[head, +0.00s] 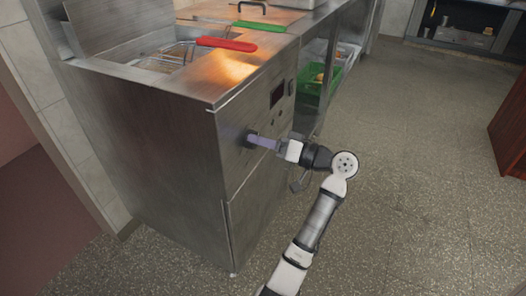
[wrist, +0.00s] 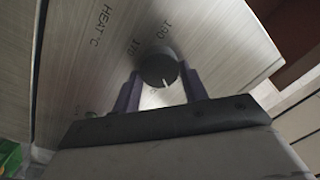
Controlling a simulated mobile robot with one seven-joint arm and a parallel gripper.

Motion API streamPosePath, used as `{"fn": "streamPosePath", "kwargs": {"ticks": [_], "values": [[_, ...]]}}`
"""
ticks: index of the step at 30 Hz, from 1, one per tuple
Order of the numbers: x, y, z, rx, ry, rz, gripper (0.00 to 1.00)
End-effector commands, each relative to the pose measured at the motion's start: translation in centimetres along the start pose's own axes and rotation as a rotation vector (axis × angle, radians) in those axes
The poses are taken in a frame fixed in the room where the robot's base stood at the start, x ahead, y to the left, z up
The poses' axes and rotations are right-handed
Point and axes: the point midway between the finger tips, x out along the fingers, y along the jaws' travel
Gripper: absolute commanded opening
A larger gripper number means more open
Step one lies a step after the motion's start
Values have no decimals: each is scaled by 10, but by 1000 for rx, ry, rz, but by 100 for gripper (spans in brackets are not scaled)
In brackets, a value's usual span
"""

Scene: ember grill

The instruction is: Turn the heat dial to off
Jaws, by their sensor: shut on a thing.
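The heat dial (wrist: 158,68) is a dark round knob with a white pointer line, on the brushed metal front of the fryer. In the wrist view the pointer faces down toward my gripper, and the panel has "HEAT °C" with numbers near the knob, partly cut off or blurred. My gripper (wrist: 160,80) has its two purple fingers on either side of the dial, shut on it. In the head view my gripper (head: 252,138) reaches the fryer's front panel (head: 235,150) from the right, and the dial is mostly hidden behind the fingers.
A fryer basket with a red handle (head: 226,44) sits on top of the fryer. A green handle (head: 259,26) lies behind it. A dark display (head: 277,96) is on the panel. A green crate (head: 311,88) stands on a shelf beyond. The floor at right is clear.

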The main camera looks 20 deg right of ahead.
Motion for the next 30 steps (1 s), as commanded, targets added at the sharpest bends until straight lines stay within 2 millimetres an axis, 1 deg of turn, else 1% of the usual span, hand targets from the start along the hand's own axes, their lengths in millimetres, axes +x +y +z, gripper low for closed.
{"fn": "streamPosePath", "kwargs": {"ticks": [1,9,15,21,30], "values": [[0,3,4,-47,-4,0,20],[0,2,3,-281,-19,3,20],[0,0,2,-412,-30,4,20],[0,-1,2,-496,-37,5,20],[0,-2,0,-542,-40,6,20]]}}
